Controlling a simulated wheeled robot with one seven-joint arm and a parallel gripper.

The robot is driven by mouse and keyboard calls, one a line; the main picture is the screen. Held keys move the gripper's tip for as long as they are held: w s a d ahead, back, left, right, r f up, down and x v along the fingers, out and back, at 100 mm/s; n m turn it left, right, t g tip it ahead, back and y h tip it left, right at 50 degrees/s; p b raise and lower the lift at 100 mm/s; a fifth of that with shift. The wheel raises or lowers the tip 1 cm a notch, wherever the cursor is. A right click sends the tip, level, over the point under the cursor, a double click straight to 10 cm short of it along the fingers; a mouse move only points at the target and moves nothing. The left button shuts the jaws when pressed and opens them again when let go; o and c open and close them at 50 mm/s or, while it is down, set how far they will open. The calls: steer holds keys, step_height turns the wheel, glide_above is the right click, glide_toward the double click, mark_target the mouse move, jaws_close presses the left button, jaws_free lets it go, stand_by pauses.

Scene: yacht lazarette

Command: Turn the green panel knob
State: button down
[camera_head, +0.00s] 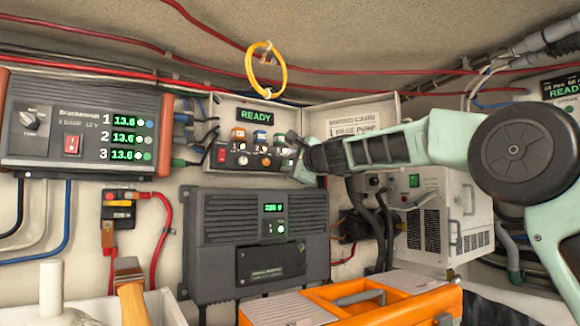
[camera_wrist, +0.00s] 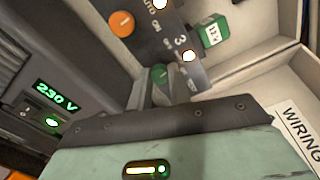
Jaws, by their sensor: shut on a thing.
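The control panel (camera_head: 222,131) is an open box on the back wall with a lit READY display (camera_head: 256,116). It carries a row of round knobs. My gripper (camera_head: 296,158) reaches the panel's right end from the right. In the wrist view my gripper (camera_wrist: 160,88) is shut on the green knob. The fingers hide part of the knob, and its exact turn angle cannot be told. In the head view my gripper covers that spot.
The panel's open lid (camera_head: 351,106) stands close to the right of my gripper. A dark inverter (camera_head: 225,230) with a green display is mounted below. An orange toolbox (camera_head: 420,300) stands in front. Cables run along the wall.

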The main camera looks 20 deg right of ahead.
steer(key=n+b, duration=0.2)
steer(key=n, duration=0.4)
steer(key=shift+f+n, duration=0.1)
steer(key=shift+n, duration=0.3)
stand_by(0.4)
steer(key=c, duration=1.3)
jaws_free()
steer(key=b+v, duration=0.9)
steer(key=v, duration=0.8)
steer(key=shift+s+b, duration=0.2)
steer(key=shift+b, duration=0.2)
steer(key=shift+s+d, duration=0.1)
